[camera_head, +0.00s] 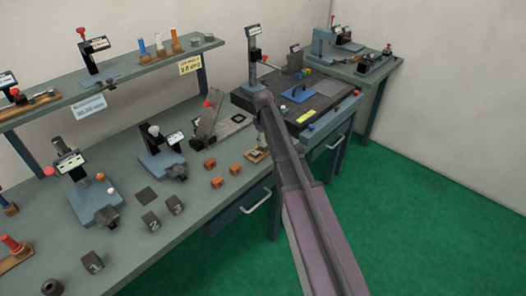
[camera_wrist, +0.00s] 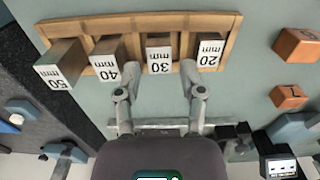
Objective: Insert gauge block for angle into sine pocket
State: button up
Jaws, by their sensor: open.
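In the wrist view a wooden rack (camera_wrist: 226,52) holds several gauge blocks in a row. They are the 50 mm block (camera_wrist: 62,68), 40 mm block (camera_wrist: 106,58), 30 mm block (camera_wrist: 158,54) and 20 mm block (camera_wrist: 210,52). My gripper (camera_wrist: 155,74) is open and empty. Its fingertips lie either side of the 30 mm block in the picture; contact cannot be told. The rack also shows in the head view (camera_head: 256,156), partly behind my arm. A tilted grey plate with a red knob (camera_head: 208,120) stands left of it; I cannot tell whether the sine pocket is there.
Orange blocks (camera_head: 217,182) lie on the bench left of the rack, and dark numbered blocks (camera_head: 150,221) lie further left. A dark surface plate (camera_head: 325,105) with tools lies behind my arm. A shelf (camera_head: 130,75) runs above the bench.

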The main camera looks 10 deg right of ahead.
jog(key=shift+f+b, duration=0.95)
jog(key=shift+f, duration=0.3)
grip_shut()
